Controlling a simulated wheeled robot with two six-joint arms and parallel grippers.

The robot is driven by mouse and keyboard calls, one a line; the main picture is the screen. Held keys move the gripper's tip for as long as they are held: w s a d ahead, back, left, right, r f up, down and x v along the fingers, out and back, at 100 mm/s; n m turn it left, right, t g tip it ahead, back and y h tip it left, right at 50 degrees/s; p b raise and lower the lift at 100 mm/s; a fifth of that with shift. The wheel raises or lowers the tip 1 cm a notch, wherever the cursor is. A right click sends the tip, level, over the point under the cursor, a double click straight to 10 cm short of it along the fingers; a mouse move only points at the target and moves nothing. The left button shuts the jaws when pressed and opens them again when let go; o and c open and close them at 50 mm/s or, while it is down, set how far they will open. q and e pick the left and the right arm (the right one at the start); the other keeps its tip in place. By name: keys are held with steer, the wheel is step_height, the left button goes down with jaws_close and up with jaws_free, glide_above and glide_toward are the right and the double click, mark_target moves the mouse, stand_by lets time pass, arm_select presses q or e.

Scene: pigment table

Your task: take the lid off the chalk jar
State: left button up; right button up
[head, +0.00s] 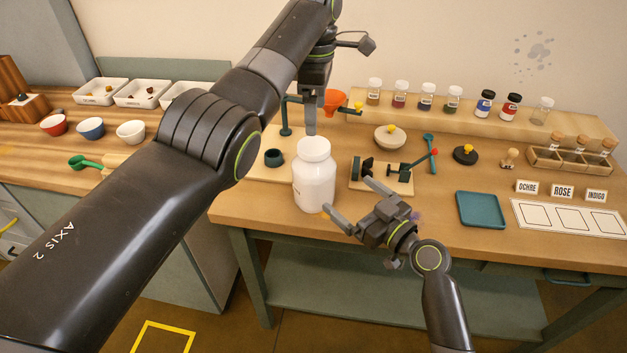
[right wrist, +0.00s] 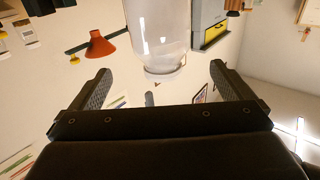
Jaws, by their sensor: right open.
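The white chalk jar (head: 315,188) stands upright near the front edge of the table, with a white lid (head: 313,147) at its top. My left gripper (head: 311,130) points down from above, its tips right at or just above the lid; I cannot tell whether they touch it. Its fingers line up in the view, so their gap is hidden. My right gripper (head: 347,197) is open at the jar's lower right, one finger on the near side and one to the right. In the right wrist view the jar (right wrist: 158,35) appears inverted between the open fingers (right wrist: 160,85).
A small wooden stand with green clamps (head: 382,178) sits close right of the jar. A dark green ring (head: 274,157) and an orange funnel (head: 334,101) on a stand are behind left. A teal tray (head: 482,210) lies to the right. Bottles (head: 427,97) line the back shelf.

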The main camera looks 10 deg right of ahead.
mark_target(315, 167)
arm_select(q)
steer(key=shift+w+a+f, duration=0.1)
steer(key=shift+w+a, duration=0.1)
steer(key=shift+w, duration=0.05)
arm_select(e)
steer(key=x, duration=1.2)
steer(key=shift+a, duration=0.1)
steer(key=shift+w+a, duration=0.25)
steer(key=shift+w, duration=0.05)
